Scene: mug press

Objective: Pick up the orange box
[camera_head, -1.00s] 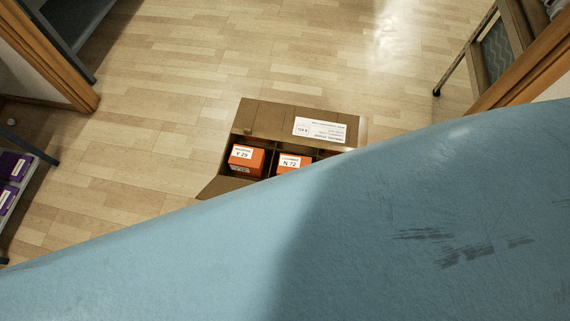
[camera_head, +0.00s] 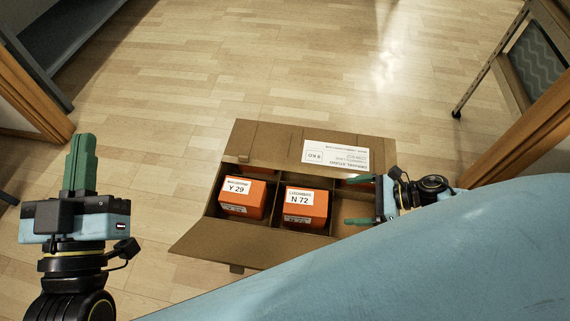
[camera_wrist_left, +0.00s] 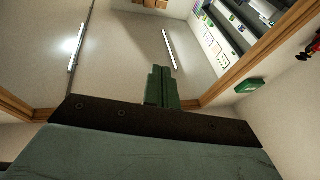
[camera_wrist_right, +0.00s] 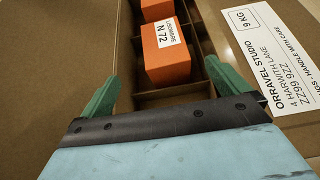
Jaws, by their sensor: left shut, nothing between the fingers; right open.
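Two orange boxes sit in a divided cardboard carton (camera_head: 268,248) on the floor. The left one (camera_head: 243,199) is labelled Y 29 and the other (camera_head: 305,206) N 72. The N 72 box (camera_wrist_right: 168,52) also shows in the right wrist view, with part of another orange box (camera_wrist_right: 158,9) beyond it. My right gripper (camera_head: 352,201) is open and empty at the carton's right side, its fingers pointing left toward the N 72 box, apart from it. My left gripper (camera_head: 80,148) is shut and empty, pointing up, left of the carton.
The carton's flaps are open, and one carries a white address label (camera_head: 335,156). My large blue body part covers the bottom right of the head view. A wooden-framed rack (camera_head: 519,70) stands at upper right, a grey shelf (camera_head: 62,40) at upper left. Floor beyond the carton is clear.

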